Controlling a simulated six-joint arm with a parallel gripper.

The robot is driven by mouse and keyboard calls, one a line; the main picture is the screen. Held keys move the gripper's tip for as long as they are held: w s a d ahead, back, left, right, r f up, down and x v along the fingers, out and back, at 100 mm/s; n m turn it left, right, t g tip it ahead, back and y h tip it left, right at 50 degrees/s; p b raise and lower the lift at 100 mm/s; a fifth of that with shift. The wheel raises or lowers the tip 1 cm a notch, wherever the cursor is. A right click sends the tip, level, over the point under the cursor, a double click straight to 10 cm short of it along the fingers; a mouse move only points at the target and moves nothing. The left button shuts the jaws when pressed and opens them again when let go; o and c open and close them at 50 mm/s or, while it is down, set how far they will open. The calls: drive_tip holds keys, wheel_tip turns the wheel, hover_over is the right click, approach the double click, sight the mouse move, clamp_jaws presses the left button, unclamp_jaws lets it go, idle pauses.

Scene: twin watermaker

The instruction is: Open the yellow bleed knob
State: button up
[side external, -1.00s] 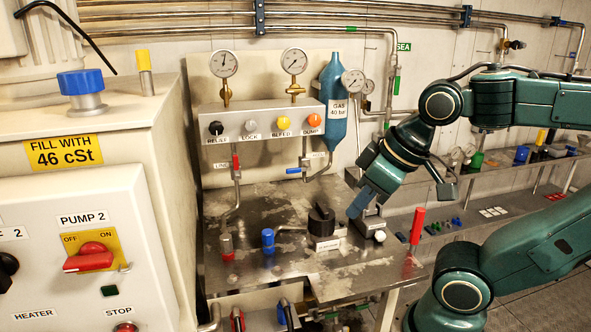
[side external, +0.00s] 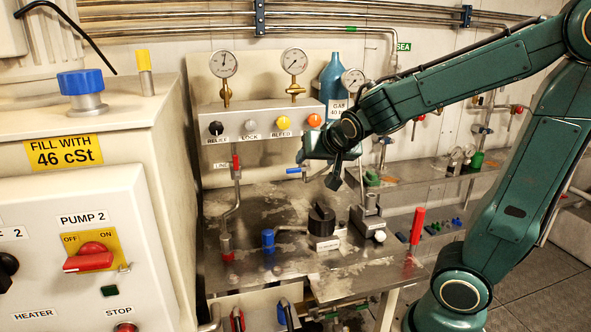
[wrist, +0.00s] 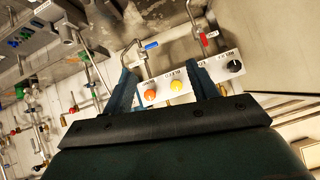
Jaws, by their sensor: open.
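The yellow bleed knob (side external: 283,122) sits on the front of the pale valve panel (side external: 240,117), above its BLEED label, between the white lock knob (side external: 249,125) and the orange knob (side external: 314,120). In the wrist view the yellow knob (wrist: 176,85) shows between my two fingers, apart from them. My gripper (side external: 345,178) is in front of and to the lower right of the panel in the side view. In the wrist view my gripper (wrist: 162,85) is open and empty. The label under the orange knob is hidden by my arm in the side view.
Below, the metal bench (side external: 270,195) holds a black knob (side external: 321,218), a blue valve and a red handle (side external: 417,225).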

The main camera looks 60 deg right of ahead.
drive_tip(key=w+d+m+t+h, duration=0.1)
drive_tip(key=w+d+m+h, duration=0.2)
drive_tip(key=w+d+h, duration=0.35)
drive_tip(key=n+t, duration=0.1)
drive_tip(key=t, duration=0.3)
approach(284, 125)
drive_tip(key=shift+r+v, duration=0.15)
drive_tip(key=shift+v, duration=0.65)
drive_tip(key=shift+r+v, duration=0.15)
drive_tip(key=shift+v, duration=0.7)
drive_tip(key=shift+w+d, duration=0.1)
drive_tip(key=shift+f+x, duration=0.15)
drive_tip(key=shift+x, duration=3.2)
drive_tip(key=shift+f+x, duration=0.1)
drive_tip(key=shift+x, duration=3.3)
drive_tip(key=c, duration=1)
